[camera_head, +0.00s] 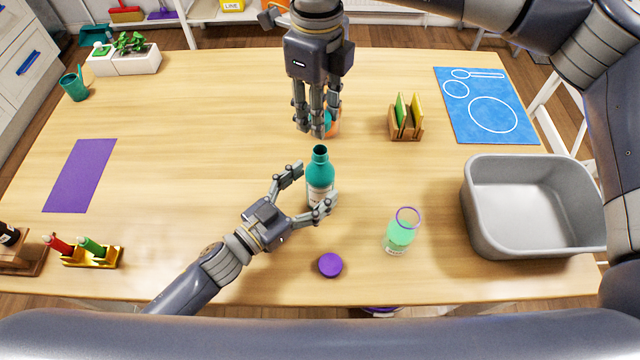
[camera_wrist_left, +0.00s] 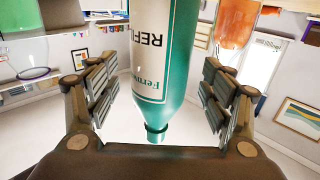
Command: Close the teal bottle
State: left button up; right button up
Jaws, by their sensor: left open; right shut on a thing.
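The teal bottle (camera_head: 320,172) stands upright on the table with a white label and a bare, open neck. My left gripper (camera_head: 311,187) is open, its fingers on either side of the bottle. In the left wrist view the bottle (camera_wrist_left: 182,85) appears upside down between the fingers, with gaps visible beside it. My right gripper (camera_head: 318,132) points down just above and behind the bottle neck. It is shut on a small teal thing (camera_head: 328,120), which looks like a cap but is mostly hidden by the fingers.
An orange vessel (camera_head: 335,128) stands partly hidden behind the right gripper. A purple cap (camera_head: 330,265) lies in front, and a green container with a purple rim (camera_head: 400,234) stands right. A grey basin (camera_head: 533,240) and wooden rack (camera_head: 405,134) are farther right.

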aim_at(318, 149)
pick_arm(q)
jog(key=shift+x, duration=1.25)
jog(key=shift+c, duration=0.3)
jog(key=c, duration=1.6)
pick_arm(e)
jog(key=shift+f, duration=2.5)
jog(key=shift+f, duration=0.85)
jog(key=shift+f, duration=0.55)
